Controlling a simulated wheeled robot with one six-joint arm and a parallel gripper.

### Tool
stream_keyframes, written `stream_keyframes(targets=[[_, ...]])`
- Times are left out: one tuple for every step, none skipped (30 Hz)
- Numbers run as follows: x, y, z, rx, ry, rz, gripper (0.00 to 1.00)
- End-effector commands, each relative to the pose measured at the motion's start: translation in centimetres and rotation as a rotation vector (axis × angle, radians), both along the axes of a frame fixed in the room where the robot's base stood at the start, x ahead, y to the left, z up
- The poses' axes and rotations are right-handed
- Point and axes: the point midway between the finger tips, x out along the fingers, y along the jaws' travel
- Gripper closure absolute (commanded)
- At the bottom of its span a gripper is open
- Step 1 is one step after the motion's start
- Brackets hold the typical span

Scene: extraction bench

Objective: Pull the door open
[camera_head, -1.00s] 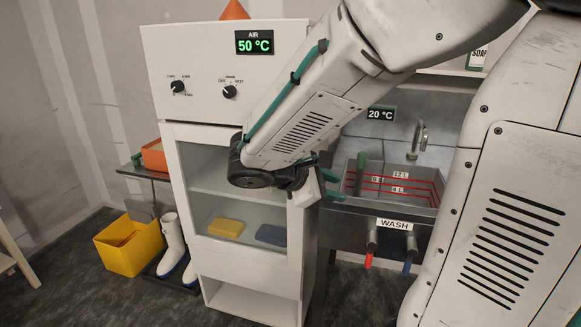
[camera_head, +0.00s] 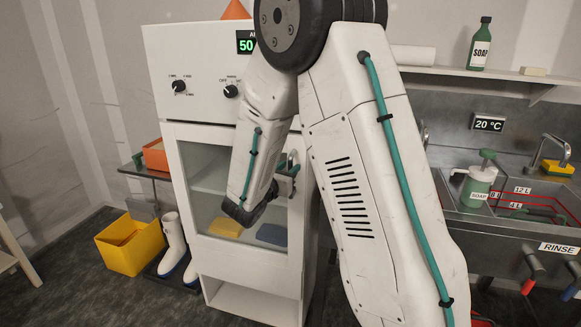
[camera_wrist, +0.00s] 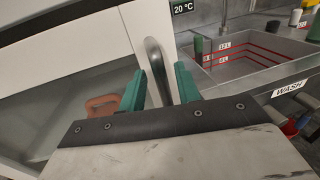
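The door (camera_head: 245,254) is a white frame with a large glass pane on the front of the white cabinet, and it looks shut. The wrist view shows its glass (camera_wrist: 65,95) on the left and a grey metal bar handle (camera_wrist: 156,68) upright near the frame's right edge. My gripper (camera_wrist: 160,88) has its two green fingers apart, one on each side of the handle, with gaps showing; I cannot tell whether either touches it.
A yellow sponge (camera_head: 225,227) and a blue one (camera_head: 272,234) lie behind the glass. White boots (camera_head: 173,243) and a yellow bin (camera_head: 130,245) stand left of the cabinet. A steel sink (camera_head: 470,228) with a soap bottle is at right. Dark floor lies before the cabinet.

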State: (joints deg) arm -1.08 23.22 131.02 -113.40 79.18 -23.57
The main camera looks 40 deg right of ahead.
Motion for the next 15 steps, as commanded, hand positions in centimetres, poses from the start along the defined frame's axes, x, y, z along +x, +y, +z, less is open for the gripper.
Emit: stream_keyframes(targets=[[0.3, -0.6, 0.0, 0.001, 0.000, -0.002, 0.67], [0.4, -0.9, 0.0, 0.001, 0.000, -0.002, 0.67], [0.5, -1.2, 0.0, 0.000, 0.000, -0.003, 0.67], [0.6, -1.4, 0.0, 0.000, -0.001, -0.002, 0.67], [0.7, -1.5, 0.0, 0.000, -0.001, -0.001, 0.67], [0.8, -1.6, 0.0, 0.000, -0.001, -0.001, 0.67], [0.8, -1.6, 0.0, 0.000, -0.001, 0.000, 0.67], [0.8, -1.7, 0.0, 0.000, -0.001, 0.000, 0.67], [0.8, -1.7, 0.0, 0.000, -0.001, 0.000, 0.67], [0.8, -1.7, 0.0, 0.000, -0.001, 0.000, 0.67], [0.9, -1.7, 0.0, 0.000, -0.001, 0.000, 0.67], [0.8, -1.7, 0.0, 0.000, -0.001, 0.000, 0.67], [0.8, -1.7, 0.0, 0.000, -0.001, 0.000, 0.67], [0.8, -1.7, 0.0, 0.000, -0.001, 0.000, 0.67], [0.8, -1.7, 0.0, 0.000, -0.001, 0.000, 0.78]])
